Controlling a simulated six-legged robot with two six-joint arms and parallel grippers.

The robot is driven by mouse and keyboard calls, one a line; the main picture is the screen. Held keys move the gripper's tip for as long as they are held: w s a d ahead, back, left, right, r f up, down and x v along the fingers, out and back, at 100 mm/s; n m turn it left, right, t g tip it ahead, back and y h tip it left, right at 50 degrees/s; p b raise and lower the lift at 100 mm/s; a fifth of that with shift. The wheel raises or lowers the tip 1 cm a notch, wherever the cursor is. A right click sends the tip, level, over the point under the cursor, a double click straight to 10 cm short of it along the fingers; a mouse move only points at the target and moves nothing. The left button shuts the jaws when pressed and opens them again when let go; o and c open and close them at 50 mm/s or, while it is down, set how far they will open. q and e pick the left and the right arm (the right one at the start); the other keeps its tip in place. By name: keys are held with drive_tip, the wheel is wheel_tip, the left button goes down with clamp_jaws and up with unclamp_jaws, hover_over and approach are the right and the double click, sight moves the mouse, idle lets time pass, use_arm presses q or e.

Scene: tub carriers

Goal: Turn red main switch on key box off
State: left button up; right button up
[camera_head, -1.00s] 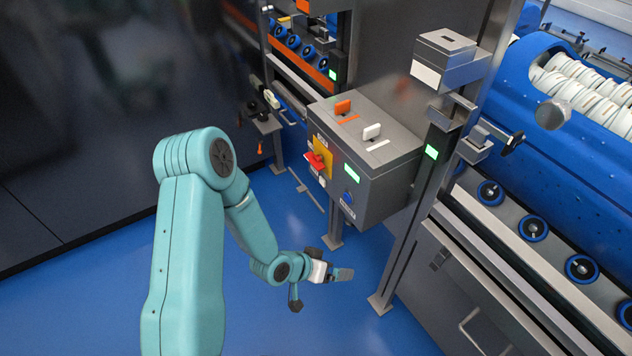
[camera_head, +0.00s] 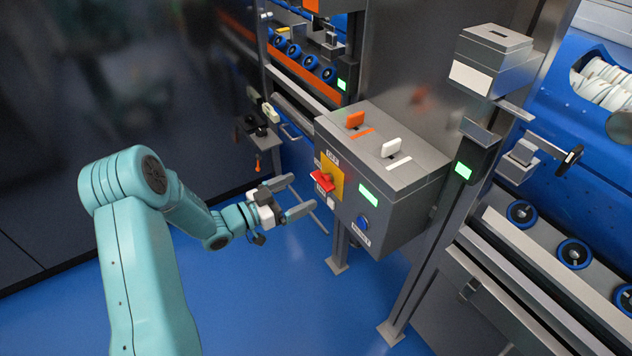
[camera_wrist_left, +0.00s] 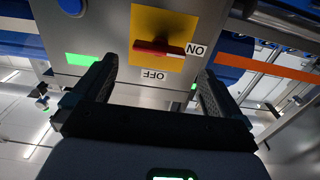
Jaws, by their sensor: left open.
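The grey key box (camera_head: 400,213) stands on posts in the middle of the head view. Its red main switch (camera_head: 322,181) sits on a yellow plate (camera_head: 338,184) on the front face. In the left wrist view the red switch (camera_wrist_left: 158,48) is a bar lying across the picture, one end towards the ON label (camera_wrist_left: 196,50). The OFF label (camera_wrist_left: 152,76) is below it there. My left gripper (camera_head: 301,194) is open and empty, just in front of the switch, apart from it. In the wrist view the switch appears between and beyond the fingertips. My right gripper is not in view.
An orange key (camera_head: 355,119) and a white key (camera_head: 391,147) stand on the box top. A blue button (camera_head: 362,223) and a green lit display (camera_head: 369,195) share the front face. Blue floor is open below my left arm. A steel post (camera_head: 425,250) stands right of the box.

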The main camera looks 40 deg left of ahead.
sight(325, 180)
use_arm(q)
drive_tip(key=x, duration=0.6)
drive_tip(key=shift+w+d, duration=0.2)
drive_tip(key=shift+w, duration=0.05)
drive_tip(key=c, duration=0.9)
